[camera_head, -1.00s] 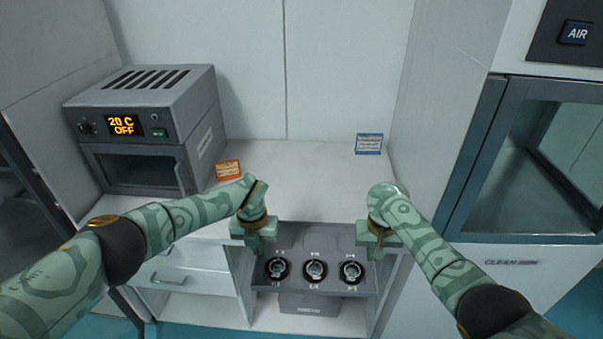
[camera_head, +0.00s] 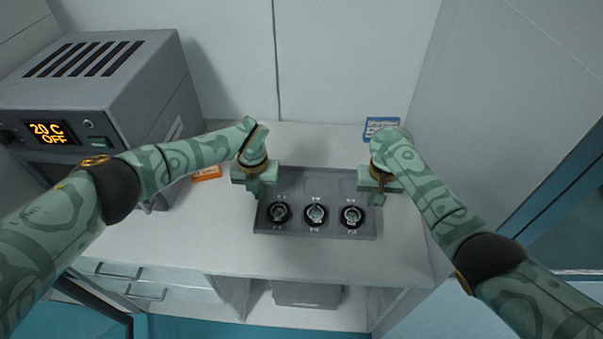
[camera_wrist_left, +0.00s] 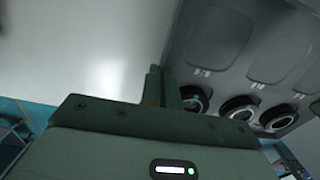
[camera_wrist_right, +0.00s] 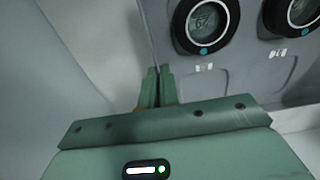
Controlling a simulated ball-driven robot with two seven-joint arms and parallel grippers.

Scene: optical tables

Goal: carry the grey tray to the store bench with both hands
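The grey tray (camera_head: 325,184) is over the white bench top (camera_head: 180,242) in the head view and looks level. Whether it touches the bench or hangs just above it I cannot tell. Three round black-ringed pieces (camera_head: 316,214) sit in its front row; the recesses behind look empty. My left gripper (camera_head: 260,190) is shut on the tray's left edge, and its fingers also show in the left wrist view (camera_wrist_left: 162,88). My right gripper (camera_head: 376,194) is shut on the right edge, with its fingers together in the right wrist view (camera_wrist_right: 157,88).
A grey oven (camera_head: 110,90) reading "20 C OFF" stands at the left of the bench. An orange card (camera_head: 207,173) lies left of the tray, and a blue card (camera_head: 380,128) stands behind at the right. A side wall (camera_head: 480,120) closes the right. Bench top is clear in front.

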